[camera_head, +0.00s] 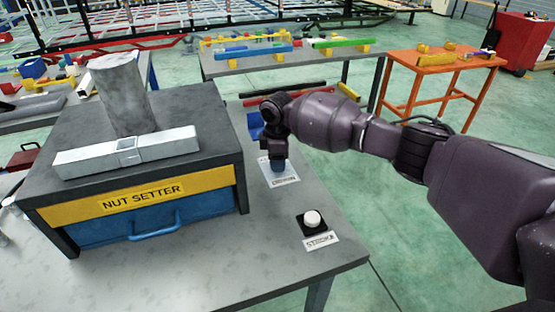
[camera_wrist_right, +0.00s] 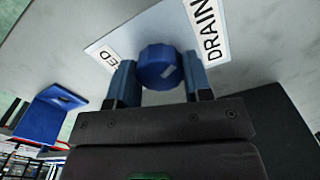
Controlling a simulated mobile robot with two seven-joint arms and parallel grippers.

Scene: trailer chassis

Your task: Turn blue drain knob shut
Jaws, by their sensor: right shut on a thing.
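The blue drain knob (camera_wrist_right: 160,68) stands on a pale plate (camera_wrist_right: 128,32) in the right wrist view. A label reading "DRAIN" lies on the right of it, and one ending in "ED" on its left. In the head view my right gripper (camera_head: 277,166) points down at the labelled plate (camera_head: 284,178) and hides most of the knob. My left gripper is not in view.
A nut setter box (camera_head: 145,195) with a blue drawer stands left of my right gripper. A white knob (camera_head: 312,219) on a black base sits nearer the table's right corner. Bare grey tabletop (camera_head: 240,260) lies in front.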

